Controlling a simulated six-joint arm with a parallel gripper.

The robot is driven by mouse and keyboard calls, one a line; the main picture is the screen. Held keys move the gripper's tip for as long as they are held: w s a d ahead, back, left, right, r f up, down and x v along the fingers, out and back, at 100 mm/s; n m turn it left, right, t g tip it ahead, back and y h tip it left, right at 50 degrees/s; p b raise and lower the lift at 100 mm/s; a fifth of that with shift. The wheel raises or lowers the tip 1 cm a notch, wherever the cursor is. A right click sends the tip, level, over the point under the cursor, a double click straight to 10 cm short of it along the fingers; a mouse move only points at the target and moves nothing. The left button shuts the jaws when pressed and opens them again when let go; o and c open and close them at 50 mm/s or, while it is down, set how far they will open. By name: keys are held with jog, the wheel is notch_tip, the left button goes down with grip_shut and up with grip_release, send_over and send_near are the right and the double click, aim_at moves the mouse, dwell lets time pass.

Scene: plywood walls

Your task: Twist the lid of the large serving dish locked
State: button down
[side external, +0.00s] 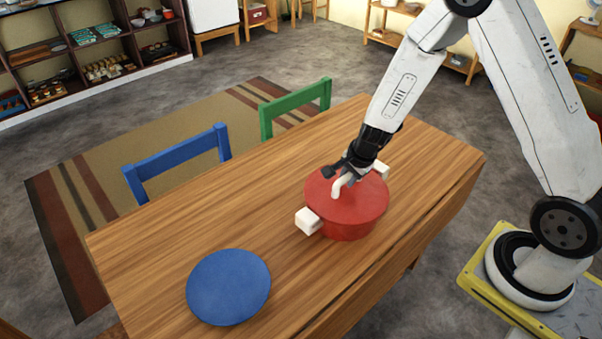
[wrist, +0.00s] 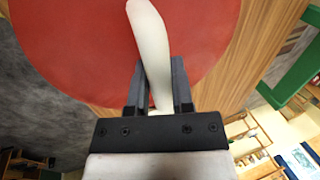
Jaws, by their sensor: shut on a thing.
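The large serving dish (side external: 345,228) is red and round, with white block handles at its lower left and upper right. It stands upright on the wooden table. Its red lid (side external: 365,205) sits on top, and the lid also fills the upper part of the wrist view (wrist: 75,40). A white curved lid handle (side external: 337,188) rises from the lid. My gripper (side external: 345,172) is shut on this handle from above, and in the wrist view its two dark fingers (wrist: 157,85) stand on either side of the handle. Whether the lid is locked cannot be told.
A blue round plate or disc (side external: 228,287) lies on the wooden table (side external: 160,240), left of the dish. A blue chair (side external: 180,155) and a green chair (side external: 296,103) stand at the table's far side.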

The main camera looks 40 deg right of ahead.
aim_at(354, 192)
jog(key=shift+c, duration=2.1)
grip_release()
jog(key=shift+r, duration=0.2)
jog(key=v, duration=0.7)
jog(key=shift+r, duration=0.2)
jog(key=shift+s, duration=0.15)
